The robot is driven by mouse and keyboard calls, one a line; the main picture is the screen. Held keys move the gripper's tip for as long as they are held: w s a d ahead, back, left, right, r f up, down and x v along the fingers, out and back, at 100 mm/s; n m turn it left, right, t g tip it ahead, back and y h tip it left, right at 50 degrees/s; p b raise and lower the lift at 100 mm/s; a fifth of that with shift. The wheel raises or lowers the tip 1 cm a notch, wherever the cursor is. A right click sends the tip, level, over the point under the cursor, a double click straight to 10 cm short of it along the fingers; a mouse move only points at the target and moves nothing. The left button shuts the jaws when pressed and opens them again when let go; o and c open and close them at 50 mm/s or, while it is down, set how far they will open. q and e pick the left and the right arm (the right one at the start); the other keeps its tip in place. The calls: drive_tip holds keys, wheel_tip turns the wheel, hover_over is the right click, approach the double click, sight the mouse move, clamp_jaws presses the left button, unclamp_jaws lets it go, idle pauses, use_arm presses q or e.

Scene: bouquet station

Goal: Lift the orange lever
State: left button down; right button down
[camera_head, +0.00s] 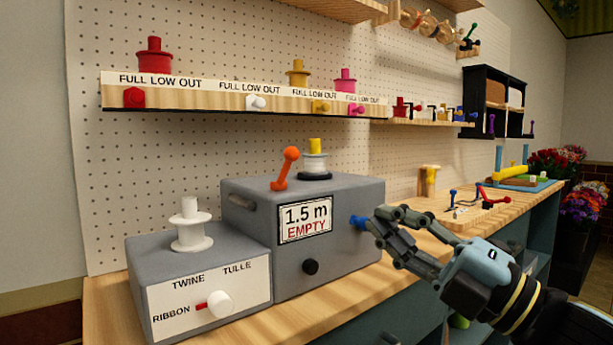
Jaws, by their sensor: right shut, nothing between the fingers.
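The orange lever (286,168) stands on top of the grey machine box (350,192), tilted up and to the right with its round knob at the upper end. A label on the box reads "1.5 m EMPTY" (306,219). My right gripper (375,222) is shut and empty at the box's right side, with its fingertips close to a blue knob (358,222); I cannot tell whether they touch it. The gripper is to the right of the orange lever and lower, apart from it. My left gripper is not in view.
A white spool with a yellow top (314,162) stands close behind the lever. A lower grey box (140,268) with a white spool (190,228) and a selector knob (219,304) is at left. A shelf (225,102) of spools hangs above. Tools lie on a wooden board (505,212) at right.

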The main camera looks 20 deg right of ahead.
drive_tip(key=p, duration=0.6)
approach(286, 165)
drive_tip(key=w+a+r, duration=0.2)
drive_tip(key=w+r, duration=0.1)
drive_tip(key=shift+w+a+r, duration=0.2)
drive_tip(key=shift+w+r, duration=0.15)
drive_tip(key=shift+w, duration=0.3)
